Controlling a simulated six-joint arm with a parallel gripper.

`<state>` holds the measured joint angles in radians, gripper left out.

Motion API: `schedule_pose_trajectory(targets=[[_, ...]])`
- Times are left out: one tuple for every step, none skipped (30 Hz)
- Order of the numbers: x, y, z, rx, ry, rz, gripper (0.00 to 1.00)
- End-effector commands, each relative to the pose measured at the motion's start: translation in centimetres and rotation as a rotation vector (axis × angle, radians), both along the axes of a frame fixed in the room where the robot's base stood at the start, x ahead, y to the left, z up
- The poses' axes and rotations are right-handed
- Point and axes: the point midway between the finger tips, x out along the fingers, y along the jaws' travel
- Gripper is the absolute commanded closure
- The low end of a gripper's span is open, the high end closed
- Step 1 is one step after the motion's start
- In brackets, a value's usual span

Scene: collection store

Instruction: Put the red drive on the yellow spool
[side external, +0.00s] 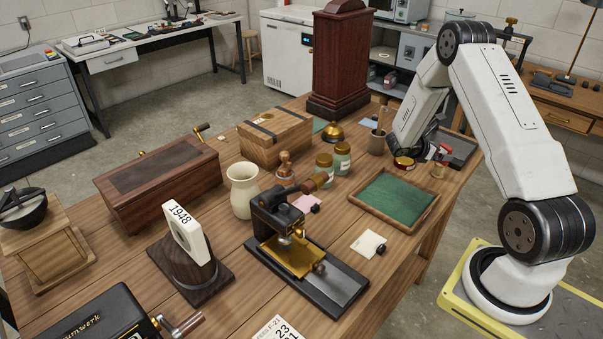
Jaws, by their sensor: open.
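My gripper (416,149) is low over the far right part of the table, dark and partly hidden by my own white arm. Its jaws are open; I see nothing held in them. A small red piece (443,150), which looks like the red drive, is just right of the gripper, at the near edge of a dark tray. Whether the jaws surround or touch it is too small to tell. A short yellowish brass-coloured cylinder (439,171), possibly the yellow spool, stands just below it in the picture. Nothing clearly rests on its top.
A round red-and-gold tin (403,163) sits close to the gripper. A dark tray (461,155) is to the right, a wooden cup (377,143) to the left. A green-lined tray (395,200) lies in front. A tall wooden case (340,60) stands behind.

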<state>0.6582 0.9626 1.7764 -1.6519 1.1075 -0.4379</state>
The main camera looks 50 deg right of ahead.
Motion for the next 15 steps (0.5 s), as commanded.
schedule_pose_trajectory(targets=[[0.4, 0.9, 0.4, -0.001, 0.000, 0.004, 0.01], [0.6, 1.3, 0.6, -0.002, -0.001, 0.004, 0.01], [0.9, 1.8, 0.9, -0.001, -0.001, 0.004, 0.01], [1.0, 2.2, 1.0, 0.000, -0.001, 0.004, 0.01], [1.2, 2.6, 1.2, 0.000, -0.001, 0.004, 0.01], [1.4, 3.1, 1.4, 0.000, 0.000, 0.003, 0.01], [1.5, 3.5, 1.6, 0.000, 0.000, 0.003, 0.01], [1.6, 3.8, 1.7, -0.001, 0.000, 0.003, 0.01], [1.8, 4.2, 1.9, 0.000, -0.001, 0.002, 0.01], [1.9, 4.4, 2.0, 0.000, -0.001, 0.002, 0.01], [2.0, 4.7, 2.1, 0.000, 0.000, 0.002, 0.01], [2.1, 4.9, 2.2, 0.000, 0.000, 0.002, 0.01], [2.1, 5.1, 2.3, 0.000, 0.000, 0.001, 0.01], [2.2, 5.2, 2.3, 0.000, 0.000, 0.001, 0.01], [2.2, 5.4, 2.4, 0.001, 0.000, 0.001, 0.01]])
